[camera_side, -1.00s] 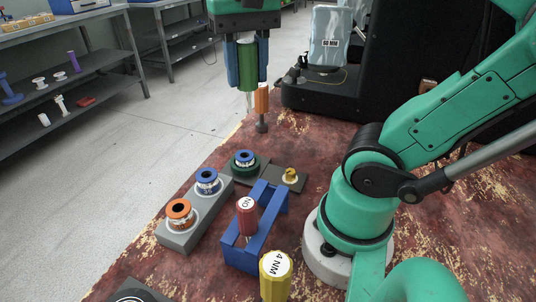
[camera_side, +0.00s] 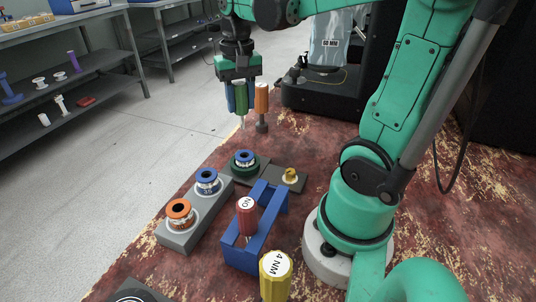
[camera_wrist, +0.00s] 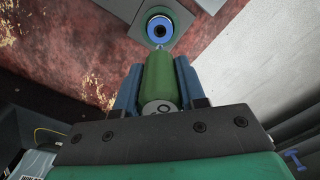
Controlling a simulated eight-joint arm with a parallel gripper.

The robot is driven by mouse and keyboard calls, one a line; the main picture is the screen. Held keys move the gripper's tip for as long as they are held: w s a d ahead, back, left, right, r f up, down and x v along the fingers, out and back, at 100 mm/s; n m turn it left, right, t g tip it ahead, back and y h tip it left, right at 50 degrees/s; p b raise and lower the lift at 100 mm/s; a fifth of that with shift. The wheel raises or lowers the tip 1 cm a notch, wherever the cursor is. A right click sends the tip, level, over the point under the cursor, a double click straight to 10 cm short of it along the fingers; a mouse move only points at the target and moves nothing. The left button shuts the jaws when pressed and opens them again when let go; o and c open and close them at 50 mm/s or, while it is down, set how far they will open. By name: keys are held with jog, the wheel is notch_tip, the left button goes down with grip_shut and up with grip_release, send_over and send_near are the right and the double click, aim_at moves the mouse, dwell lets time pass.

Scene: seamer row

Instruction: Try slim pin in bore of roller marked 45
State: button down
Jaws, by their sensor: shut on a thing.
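My gripper (camera_side: 240,100) is shut on the green handle of the slim pin (camera_side: 241,99), with its thin pale tip pointing down. In the wrist view, the blue fingers of my gripper (camera_wrist: 158,88) clasp the green handle (camera_wrist: 159,72). A blue-rimmed roller (camera_side: 245,158) sits in a green holder, below the pin and apart from it. That roller (camera_wrist: 160,28) shows beyond the pin's tip in the wrist view, its bore dark. Another blue roller (camera_side: 207,181) and an orange roller (camera_side: 180,214) sit on a grey block. I cannot read a 45 on any roller.
A blue rack (camera_side: 235,254) holds a red-handled gauge (camera_side: 246,216). A yellow-handled tool (camera_side: 275,274) stands in front. An orange-handled tool (camera_side: 261,98) stands behind the gripper. A brass knob (camera_side: 290,174) sits on a dark plate.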

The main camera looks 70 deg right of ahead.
aim_at(243, 128)
jog(key=shift+f, duration=0.1)
jog(key=shift+f, duration=3.05)
jog(key=shift+f, duration=1.5)
jog(key=shift+r, duration=0.1)
dwell(0.4)
jog(key=shift+r, duration=2.4)
